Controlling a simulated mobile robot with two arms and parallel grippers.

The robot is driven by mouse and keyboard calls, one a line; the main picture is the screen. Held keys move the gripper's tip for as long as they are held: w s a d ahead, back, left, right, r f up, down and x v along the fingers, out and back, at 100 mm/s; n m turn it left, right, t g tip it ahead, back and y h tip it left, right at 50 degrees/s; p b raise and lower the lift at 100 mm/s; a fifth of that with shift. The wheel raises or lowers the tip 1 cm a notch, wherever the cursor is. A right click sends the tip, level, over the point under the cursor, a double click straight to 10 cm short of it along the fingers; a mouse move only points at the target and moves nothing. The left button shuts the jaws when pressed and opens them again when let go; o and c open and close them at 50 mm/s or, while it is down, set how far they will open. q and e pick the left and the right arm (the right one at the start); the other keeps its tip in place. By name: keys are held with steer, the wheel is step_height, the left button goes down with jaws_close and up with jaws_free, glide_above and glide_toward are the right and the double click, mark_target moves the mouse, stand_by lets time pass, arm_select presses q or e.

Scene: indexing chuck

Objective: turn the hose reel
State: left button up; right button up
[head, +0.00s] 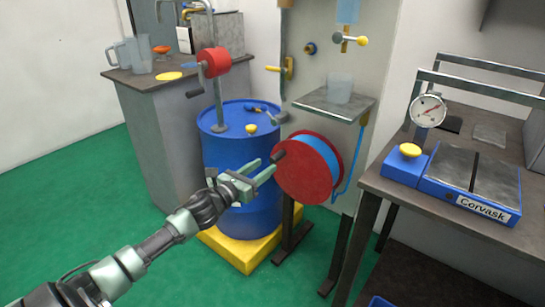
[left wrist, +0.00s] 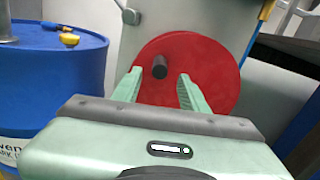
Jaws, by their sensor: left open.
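The hose reel (head: 303,170) has a red disc and a blue hose wound behind it, on a dark stand in front of the grey panel. A dark crank knob (head: 278,156) sticks out from the disc's upper left. My left gripper (head: 268,169) is open in front of the reel, close to the knob. In the left wrist view the red disc (left wrist: 205,62) faces me and the knob (left wrist: 160,67) shows between the fingertips (left wrist: 172,78), nearer the left one. I cannot tell whether either finger touches it. My right gripper is not in view.
A blue drum (head: 235,165) on a yellow pallet (head: 246,258) stands just left of the reel. A workbench with a dial scale (head: 428,110) is at the right. A metal shelf (head: 335,104) juts out above the reel. Green floor (head: 75,195) is free at left.

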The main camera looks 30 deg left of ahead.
mark_target(272, 161)
arm_select(q)
steer(key=w, duration=0.6)
steer(key=shift+w+d, duration=0.25)
steer(key=shift+w, duration=0.1)
jaws_close()
stand_by(1.1)
